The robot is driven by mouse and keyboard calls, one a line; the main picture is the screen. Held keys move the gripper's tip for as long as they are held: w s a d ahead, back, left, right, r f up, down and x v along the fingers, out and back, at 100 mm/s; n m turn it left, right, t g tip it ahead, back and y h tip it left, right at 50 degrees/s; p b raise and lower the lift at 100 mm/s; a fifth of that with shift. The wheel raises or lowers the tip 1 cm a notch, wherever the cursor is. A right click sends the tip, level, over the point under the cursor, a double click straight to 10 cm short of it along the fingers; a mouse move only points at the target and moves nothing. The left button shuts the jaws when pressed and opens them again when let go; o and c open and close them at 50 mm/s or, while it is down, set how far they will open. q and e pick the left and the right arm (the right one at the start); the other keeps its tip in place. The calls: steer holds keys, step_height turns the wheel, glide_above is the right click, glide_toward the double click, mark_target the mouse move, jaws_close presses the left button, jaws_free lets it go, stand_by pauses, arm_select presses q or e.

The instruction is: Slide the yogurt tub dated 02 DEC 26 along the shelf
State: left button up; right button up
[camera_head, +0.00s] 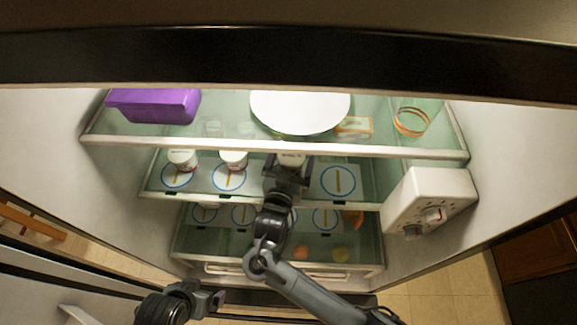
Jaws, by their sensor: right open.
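Three white tubs stand on the middle shelf (205,186): a left tub (182,160), a middle tub (233,160) and a right tub (291,160). The dates are too small to read, so I cannot tell which is 02 DEC 26. My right gripper (289,168) is open at the right tub, its jaws hiding most of that tub. I cannot tell whether they touch it. My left gripper (208,299) is low in front of the fridge, away from the tubs, and its jaws are unclear.
Blue rings with orange bars mark the shelf; the rightmost ring (338,181) is bare. The upper shelf holds a purple box (155,105), a white plate (300,110) and a glass (411,120). A white control box (432,203) juts from the right wall.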

steer(key=shift+w+d, duration=0.1)
steer(key=shift+w, duration=0.1)
steer(key=c, duration=1.1)
steer(key=shift+c, duration=0.2)
steer(key=shift+s, duration=0.15)
